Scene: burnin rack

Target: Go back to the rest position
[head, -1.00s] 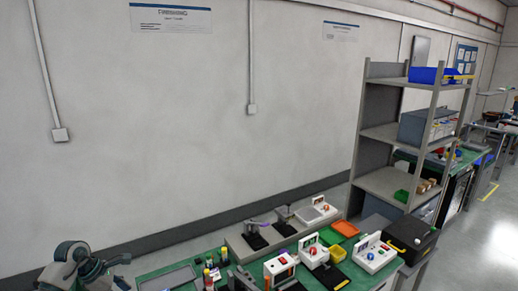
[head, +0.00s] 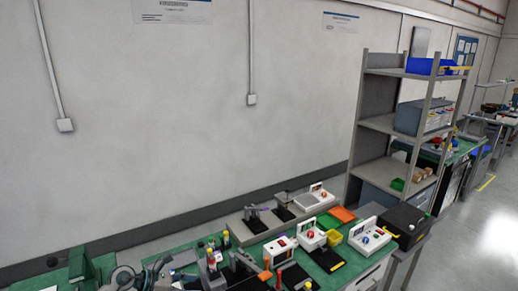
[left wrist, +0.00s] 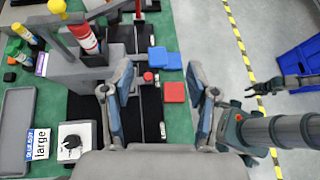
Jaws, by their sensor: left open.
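My left gripper (left wrist: 161,78) is open in the left wrist view, its two fingers spread over the green bench (left wrist: 185,130) with nothing between them that I can see held.
A grey shelf rack (head: 385,124) stands behind, right. A blue bin (left wrist: 298,62) stands on the floor.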

